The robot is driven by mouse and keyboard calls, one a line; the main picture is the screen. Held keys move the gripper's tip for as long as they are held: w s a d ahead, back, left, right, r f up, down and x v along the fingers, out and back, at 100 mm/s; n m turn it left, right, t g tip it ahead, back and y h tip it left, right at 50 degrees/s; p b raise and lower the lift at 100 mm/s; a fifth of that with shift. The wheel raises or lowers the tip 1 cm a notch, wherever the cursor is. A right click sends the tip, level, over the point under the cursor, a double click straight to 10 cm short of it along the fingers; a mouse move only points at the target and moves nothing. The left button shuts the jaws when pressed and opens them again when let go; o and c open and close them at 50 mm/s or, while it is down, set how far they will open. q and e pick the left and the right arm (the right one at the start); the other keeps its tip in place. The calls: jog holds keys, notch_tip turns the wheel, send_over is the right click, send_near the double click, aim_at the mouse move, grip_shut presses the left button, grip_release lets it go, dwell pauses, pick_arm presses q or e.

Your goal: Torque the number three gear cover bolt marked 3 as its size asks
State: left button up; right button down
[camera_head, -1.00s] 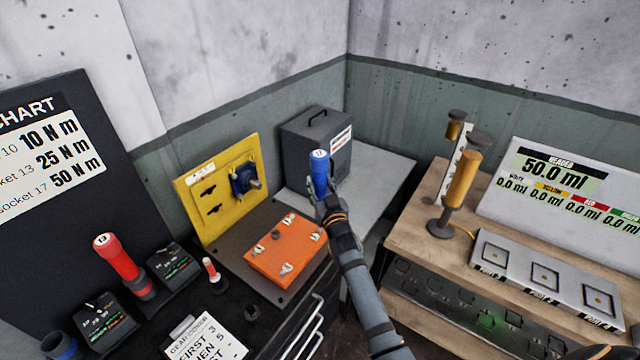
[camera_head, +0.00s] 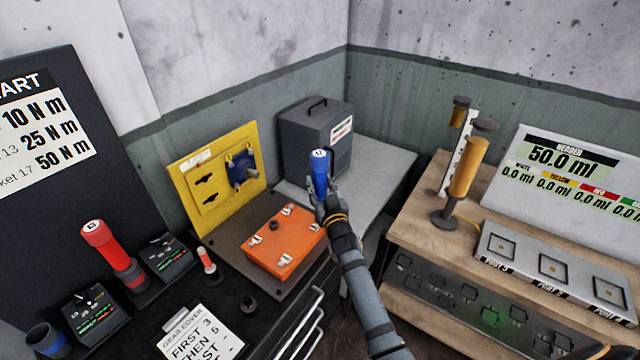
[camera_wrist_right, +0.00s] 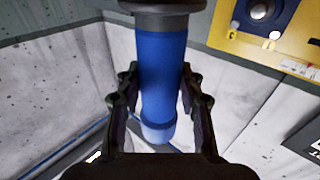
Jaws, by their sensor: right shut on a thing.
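My right gripper (camera_head: 325,204) is shut on a blue torque tool (camera_head: 320,172) with a number on its top, held upright in the air right of the orange gear cover. The blue tool also fills the middle of the right wrist view (camera_wrist_right: 163,80), between both fingers. The orange gear cover (camera_head: 284,245) lies on a dark plate, with several tagged bolts near its corners; their marks are too small to read. A red tool (camera_head: 108,248) marked 13 stands at the left. A white gear cover card (camera_head: 200,338) reads "FIRST 3", "THEN 5". My left gripper is not in view.
A chart (camera_head: 45,135) lists 10, 25 and 50 N m. A yellow panel (camera_head: 185,185) and a grey box (camera_head: 300,140) stand behind the cover. Dark setter units (camera_head: 95,318) stand at left. A wooden bench (camera_head: 410,235) with dispensers is at right.

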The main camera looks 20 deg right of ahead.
aim_at(319, 158)
jog(key=shift+f+b, duration=1.25)
jog(key=shift+f, duration=0.05)
dwell(1.9)
jog(key=shift+r, duration=0.1)
dwell(0.7)
notch_tip(319, 158, up, 2)
jog(key=shift+w+r+p, duration=0.1)
jog(key=shift+p, duration=1)
jog(key=shift+r+p, duration=1.35)
jog(key=shift+r, duration=0.2)
